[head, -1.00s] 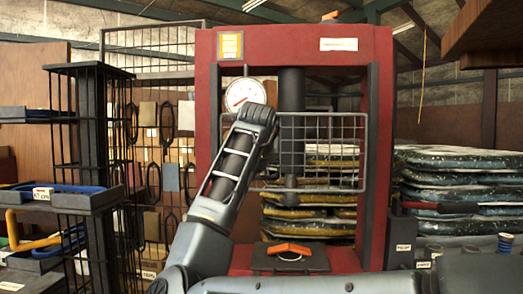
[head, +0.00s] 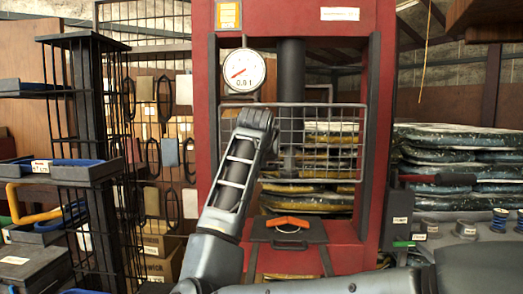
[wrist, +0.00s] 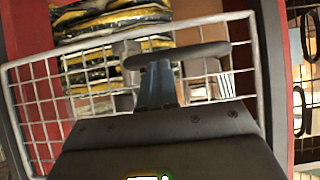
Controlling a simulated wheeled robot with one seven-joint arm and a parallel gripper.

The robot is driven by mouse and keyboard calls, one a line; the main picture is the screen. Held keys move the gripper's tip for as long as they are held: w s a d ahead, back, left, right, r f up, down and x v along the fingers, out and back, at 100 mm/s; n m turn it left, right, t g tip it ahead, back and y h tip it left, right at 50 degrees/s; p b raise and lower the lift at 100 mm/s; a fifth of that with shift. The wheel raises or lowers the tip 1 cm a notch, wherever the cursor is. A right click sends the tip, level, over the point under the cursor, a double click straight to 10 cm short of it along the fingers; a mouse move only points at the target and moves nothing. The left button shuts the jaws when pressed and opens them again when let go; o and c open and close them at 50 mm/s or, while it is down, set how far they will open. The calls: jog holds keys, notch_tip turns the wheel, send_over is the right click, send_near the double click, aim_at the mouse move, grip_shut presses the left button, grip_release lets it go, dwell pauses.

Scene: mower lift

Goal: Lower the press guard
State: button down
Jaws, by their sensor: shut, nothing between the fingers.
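The press guard is a wire-mesh panel (head: 330,142) across the front of the red press (head: 205,110). In the head view its top edge lies a little below the round gauge (head: 243,70), and its left part is behind my arm. In the wrist view the mesh (wrist: 35,110) fills much of the picture, tilted. My gripper (wrist: 158,80) is shut, with its fingers together and pointing at the mesh. A dark rounded bar (wrist: 180,53) crosses just beyond the fingertips; I cannot tell whether they touch it. In the head view my arm hides the fingers.
Stacked wrapped packs (head: 455,160) stand at right. A dark wire rack (head: 90,110) with blue-edged trays stands at left. A brown overhang (head: 500,18) is at top right.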

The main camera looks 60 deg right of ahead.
notch_tip(320, 180, down, 20)
jog(key=b, duration=0.5)
jog(key=shift+r, duration=0.2)
jog(key=shift+f, duration=0.15)
jog(key=s+a+r+p, duration=0.3)
jog(key=a+r, duration=0.5)
jog(key=r, duration=0.2)
jog(key=shift+s+a+r, duration=0.15)
jog(key=shift+s, duration=0.1)
